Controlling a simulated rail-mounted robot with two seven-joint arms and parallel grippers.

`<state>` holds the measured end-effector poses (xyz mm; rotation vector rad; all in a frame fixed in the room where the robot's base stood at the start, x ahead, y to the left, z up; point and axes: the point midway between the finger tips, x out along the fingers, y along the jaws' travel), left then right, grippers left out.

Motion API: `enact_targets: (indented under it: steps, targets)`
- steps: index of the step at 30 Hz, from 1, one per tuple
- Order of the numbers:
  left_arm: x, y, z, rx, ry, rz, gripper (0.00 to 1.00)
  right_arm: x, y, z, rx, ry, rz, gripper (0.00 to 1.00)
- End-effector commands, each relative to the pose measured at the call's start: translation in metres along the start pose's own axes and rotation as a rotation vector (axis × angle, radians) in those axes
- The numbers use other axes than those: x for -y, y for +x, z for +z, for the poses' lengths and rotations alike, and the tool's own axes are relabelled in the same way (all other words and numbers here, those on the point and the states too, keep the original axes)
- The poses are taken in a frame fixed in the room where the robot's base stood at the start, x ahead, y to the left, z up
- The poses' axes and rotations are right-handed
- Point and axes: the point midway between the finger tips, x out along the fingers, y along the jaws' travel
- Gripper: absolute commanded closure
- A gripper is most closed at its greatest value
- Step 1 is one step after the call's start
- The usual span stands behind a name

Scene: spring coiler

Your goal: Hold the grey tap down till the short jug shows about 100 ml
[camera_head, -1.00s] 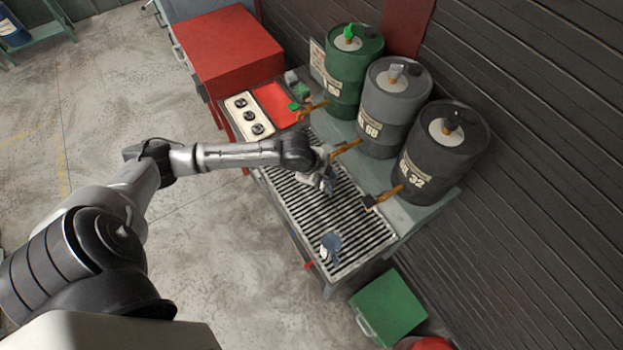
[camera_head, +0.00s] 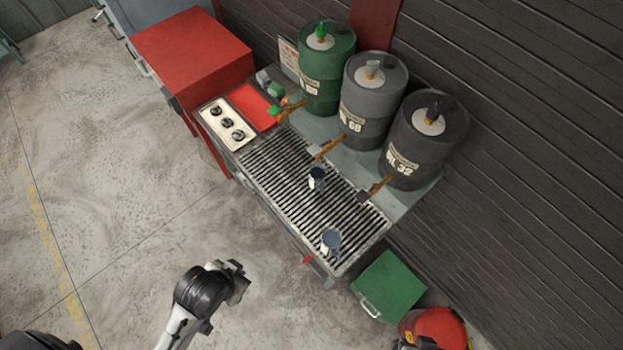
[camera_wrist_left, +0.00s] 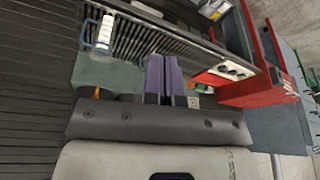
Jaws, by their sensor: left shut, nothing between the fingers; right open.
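The grey tap (camera_head: 319,154) sits on the brass spout of the middle, grey drum (camera_head: 375,98). A small jug (camera_head: 317,179) stands on the slatted grate just below and in front of it; its level is too small to read. A taller-looking jug (camera_head: 331,241) stands nearer the grate's front end.
A green drum (camera_head: 325,68) and a dark drum (camera_head: 425,140) flank the grey one, with green tap (camera_head: 274,111) and dark tap (camera_head: 364,195). A control panel (camera_head: 228,122) and red cabinet (camera_head: 193,52) adjoin the grate (camera_head: 275,180). A green box (camera_head: 390,286) stands on the floor.

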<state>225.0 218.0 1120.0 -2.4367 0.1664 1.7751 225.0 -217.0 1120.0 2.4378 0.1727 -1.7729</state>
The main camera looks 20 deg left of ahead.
Motion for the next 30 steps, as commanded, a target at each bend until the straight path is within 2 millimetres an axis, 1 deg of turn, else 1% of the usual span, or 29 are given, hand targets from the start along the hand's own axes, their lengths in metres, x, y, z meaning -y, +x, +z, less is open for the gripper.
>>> enact_targets:
  steps: [11,30]
  targets:
    - [0.0,0.002,0.0,0.0,0.004,0.001,1.0,0.0,0.001,0.001,0.002,-0.002,0.001,0.57]
    - [-0.001,0.019,0.006,-0.001,0.005,0.002,1.0,-0.001,0.003,0.002,0.003,-0.005,0.004,0.57]
